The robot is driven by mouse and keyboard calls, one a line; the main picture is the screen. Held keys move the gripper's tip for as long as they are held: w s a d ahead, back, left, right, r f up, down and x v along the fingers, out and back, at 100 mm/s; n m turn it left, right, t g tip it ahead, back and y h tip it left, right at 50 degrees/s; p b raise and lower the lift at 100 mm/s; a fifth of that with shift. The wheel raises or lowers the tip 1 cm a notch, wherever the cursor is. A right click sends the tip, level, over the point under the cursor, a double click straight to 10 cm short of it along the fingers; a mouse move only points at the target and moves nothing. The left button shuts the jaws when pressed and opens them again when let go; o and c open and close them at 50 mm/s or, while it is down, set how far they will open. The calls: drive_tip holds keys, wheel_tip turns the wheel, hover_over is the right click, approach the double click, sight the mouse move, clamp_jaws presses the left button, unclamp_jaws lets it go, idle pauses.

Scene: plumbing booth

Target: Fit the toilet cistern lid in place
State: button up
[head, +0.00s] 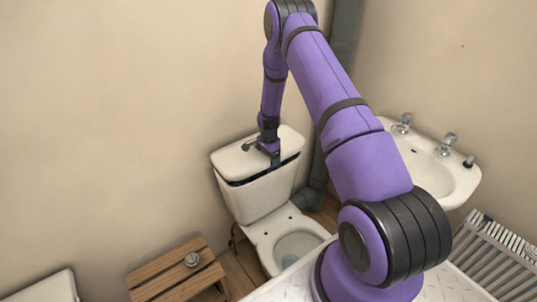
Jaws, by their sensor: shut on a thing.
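The white cistern lid (232,159) is above the toilet cistern (262,193). A dark gap shows between the lid and the cistern along the front and left, so the lid looks slightly raised or not flush. My gripper (274,158) is at the middle of the lid, pointing down, and is shut on the lid; its fingertips are small and the exact grip is hard to see. The back edge of the lid lies close to the wall.
The toilet bowl (298,246) is open below the cistern. A wooden slatted stool (165,273) with a small round metal piece (192,259) stands left. A washbasin (440,168) with taps and a radiator (492,262) are right. A grey pipe (345,30) runs up the corner.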

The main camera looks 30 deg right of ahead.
drive_tip(key=shift+w+f, duration=0.1)
drive_tip(key=shift+f, duration=2)
drive_tip(key=shift+f, duration=0.1)
drive_tip(key=o, duration=1.5)
drive_tip(key=shift+o, duration=0.9)
drive_tip(key=shift+f, duration=0.1)
wheel_tip(320, 180, up, 11)
drive_tip(key=shift+f, duration=0.1)
